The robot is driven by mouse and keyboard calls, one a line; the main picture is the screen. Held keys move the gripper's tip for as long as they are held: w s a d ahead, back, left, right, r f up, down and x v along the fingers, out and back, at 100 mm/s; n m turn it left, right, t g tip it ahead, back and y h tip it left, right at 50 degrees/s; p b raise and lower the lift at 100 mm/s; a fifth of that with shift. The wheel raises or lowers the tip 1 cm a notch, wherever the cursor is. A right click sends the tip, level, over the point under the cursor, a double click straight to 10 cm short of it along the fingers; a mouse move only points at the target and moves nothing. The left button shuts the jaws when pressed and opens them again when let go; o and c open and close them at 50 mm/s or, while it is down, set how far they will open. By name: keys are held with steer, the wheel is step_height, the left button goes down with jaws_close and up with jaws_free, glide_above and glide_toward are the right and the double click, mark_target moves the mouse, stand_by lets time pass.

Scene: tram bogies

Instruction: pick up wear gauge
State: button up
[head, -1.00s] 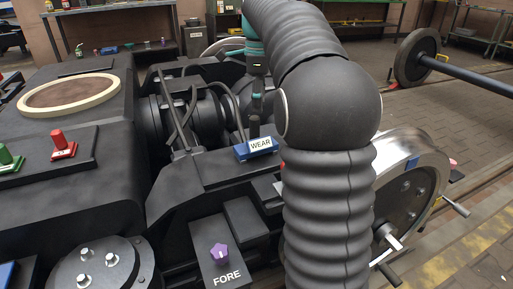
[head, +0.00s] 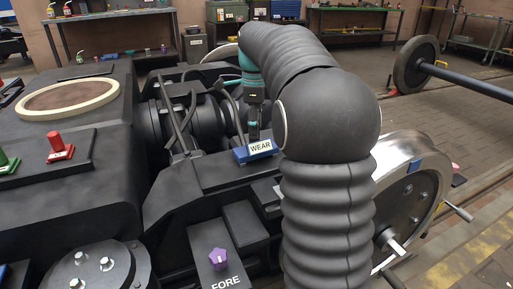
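A blue block with a white label reading WEAR (head: 255,151) sits on the dark bogie frame, left of my arm's large elbow. A small dark upright piece stands at the block, and I cannot tell whether it is the wear gauge. My gripper (head: 253,132), dark with teal bands above it, points down at the block and meets or overlaps the upright piece. The fingers are small and dark against the dark frame, so their opening and any contact are unclear. My arm hides the area to the right of the block.
A purple knob (head: 218,256) stands on the FORE block in front. Red (head: 60,146) and green (head: 5,163) handles sit on the left housing. A large metal wheel (head: 408,190) is at right. Dark cables (head: 183,118) rise left of my gripper. Workbenches line the back.

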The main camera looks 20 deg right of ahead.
jaws_close()
